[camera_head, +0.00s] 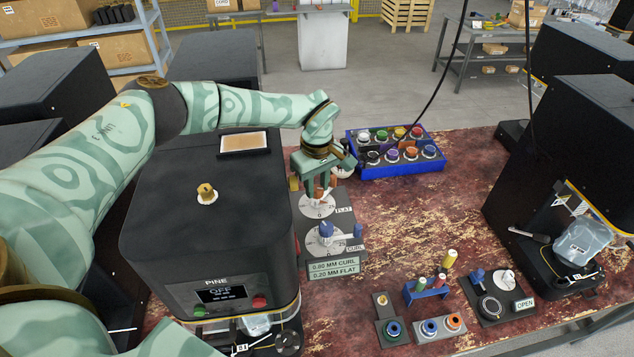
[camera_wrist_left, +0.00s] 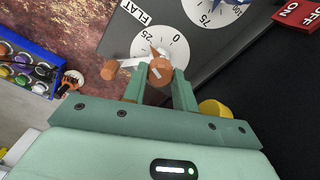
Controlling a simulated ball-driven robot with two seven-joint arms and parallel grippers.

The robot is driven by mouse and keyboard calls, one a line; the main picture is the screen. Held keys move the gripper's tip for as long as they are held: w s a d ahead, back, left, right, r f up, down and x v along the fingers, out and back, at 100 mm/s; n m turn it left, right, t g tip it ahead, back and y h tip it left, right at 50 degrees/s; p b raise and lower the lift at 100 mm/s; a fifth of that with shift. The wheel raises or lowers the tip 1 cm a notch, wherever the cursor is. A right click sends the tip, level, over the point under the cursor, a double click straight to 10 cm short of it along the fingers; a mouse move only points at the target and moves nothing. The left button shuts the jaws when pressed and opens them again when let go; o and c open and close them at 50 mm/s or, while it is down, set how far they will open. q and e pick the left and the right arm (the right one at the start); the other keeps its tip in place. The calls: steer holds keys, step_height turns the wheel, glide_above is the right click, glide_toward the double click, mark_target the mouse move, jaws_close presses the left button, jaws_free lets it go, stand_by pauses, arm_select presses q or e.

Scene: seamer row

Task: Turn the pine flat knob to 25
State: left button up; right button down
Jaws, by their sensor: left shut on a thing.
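The pine flat knob (camera_wrist_left: 160,70) is orange-brown and sits on a white dial (camera_wrist_left: 176,45) marked 0 and 25, beside the FLAT label. In the head view the dial (camera_head: 318,206) lies right of the black machine labelled PINE (camera_head: 215,283). My left gripper (camera_wrist_left: 162,88) is shut on the knob, a finger on each side. The knob's pointed tip faces the numbered edge, near the 25 in the wrist view; the exact reading is unclear. A small orange-brown peg (camera_wrist_left: 108,70) stands beside the dial. My right gripper is not in view.
A blue knob (camera_head: 326,230) on the CURL dial is just in front, with a sign (camera_head: 334,267) reading 0.80 MM CURL, 0.20 MM FLAT. A blue tray (camera_head: 400,171) of coloured knobs lies behind right.

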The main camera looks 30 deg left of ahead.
mark_target(317, 188)
arm_select(q)
steer(key=shift+w+r, duration=0.1)
stand_by(0.3)
steer(key=o, duration=1)
step_height(317, 188, up, 16)
steer(key=b, duration=0.2)
steer(key=shift+r+b, duration=0.1)
steer(key=shift+b, duration=0.3)
